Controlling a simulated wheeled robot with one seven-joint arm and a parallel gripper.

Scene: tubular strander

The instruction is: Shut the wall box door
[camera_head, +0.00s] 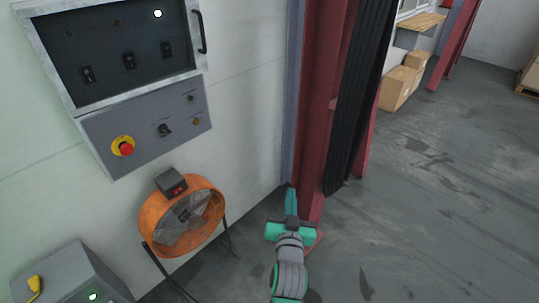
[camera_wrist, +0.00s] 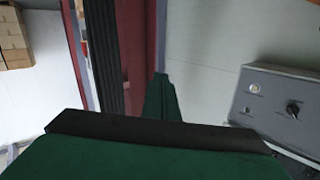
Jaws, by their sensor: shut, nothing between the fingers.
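A wall box (camera_head: 72,108) with a pale frame and dark face hangs at the upper left of the head view, its top cut off. A black bar handle (camera_head: 200,32) is at its right edge. Whether its door stands ajar I cannot tell. My gripper (camera_head: 291,192) is low in the middle, right of the box and well apart from it, near a red column. In the wrist view my gripper (camera_wrist: 160,80) shows as green fingers, shut and empty. The box's dark face is not clearly seen there.
A grey control panel (camera_head: 98,133) with a red button is under the box; a grey panel also shows in the wrist view (camera_wrist: 270,105). An orange fan (camera_head: 148,221) stands below. The red column (camera_head: 318,100) and black curtain (camera_head: 357,95) are beside my arm. Floor at right is clear.

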